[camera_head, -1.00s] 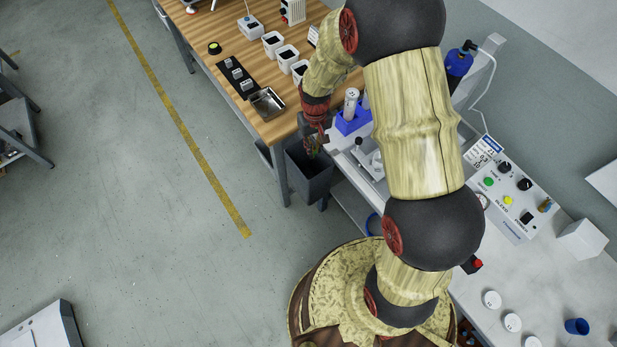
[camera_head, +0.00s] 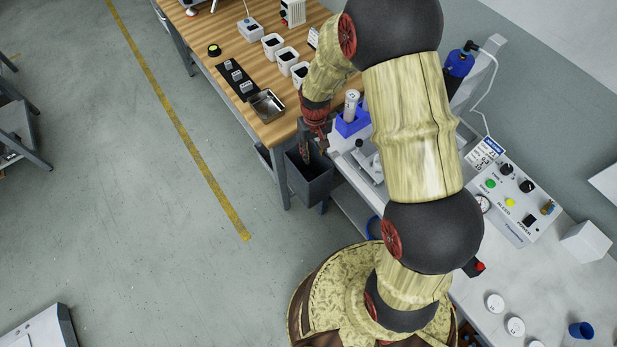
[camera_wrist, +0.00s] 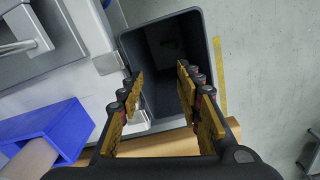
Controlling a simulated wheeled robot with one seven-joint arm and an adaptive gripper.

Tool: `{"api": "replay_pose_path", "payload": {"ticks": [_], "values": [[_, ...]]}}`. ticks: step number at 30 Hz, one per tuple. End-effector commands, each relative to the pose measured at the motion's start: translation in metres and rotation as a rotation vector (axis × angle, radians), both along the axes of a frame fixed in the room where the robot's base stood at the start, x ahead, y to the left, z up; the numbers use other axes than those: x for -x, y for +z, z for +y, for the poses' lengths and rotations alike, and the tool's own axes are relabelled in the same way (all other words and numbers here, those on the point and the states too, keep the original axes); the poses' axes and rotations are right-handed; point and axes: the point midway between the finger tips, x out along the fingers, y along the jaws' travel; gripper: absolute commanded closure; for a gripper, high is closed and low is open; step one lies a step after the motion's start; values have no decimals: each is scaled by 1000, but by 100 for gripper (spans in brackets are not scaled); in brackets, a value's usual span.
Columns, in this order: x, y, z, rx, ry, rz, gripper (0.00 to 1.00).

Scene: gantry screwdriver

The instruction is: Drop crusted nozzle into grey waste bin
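The grey waste bin (camera_head: 311,190) stands on the floor between the wooden bench and the light worktop. Its rim and dark inside show in the wrist view (camera_wrist: 209,50). My gripper (camera_head: 312,150) points down over the bin's mouth. In the wrist view my gripper (camera_wrist: 160,78) has its fingers wide apart with nothing between them.
A blue holder (camera_wrist: 45,135) with a pale cylinder stands close to my gripper on the worktop. A metal tray (camera_head: 267,105) and several white cups lie on the wooden bench (camera_head: 232,110). The floor left of the bin is clear.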

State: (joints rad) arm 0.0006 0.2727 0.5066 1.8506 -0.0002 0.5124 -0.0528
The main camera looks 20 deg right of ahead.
Motion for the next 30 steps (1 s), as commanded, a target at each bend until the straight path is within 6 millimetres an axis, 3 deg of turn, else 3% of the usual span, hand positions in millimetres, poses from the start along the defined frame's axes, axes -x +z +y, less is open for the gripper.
{"api": "replay_pose_path", "payload": {"ticks": [8,21,30], "values": [[-1,15,0,0,0,-4,65],[-1,98,0,0,0,-3,65],[0,120,0,0,0,0,65]]}}
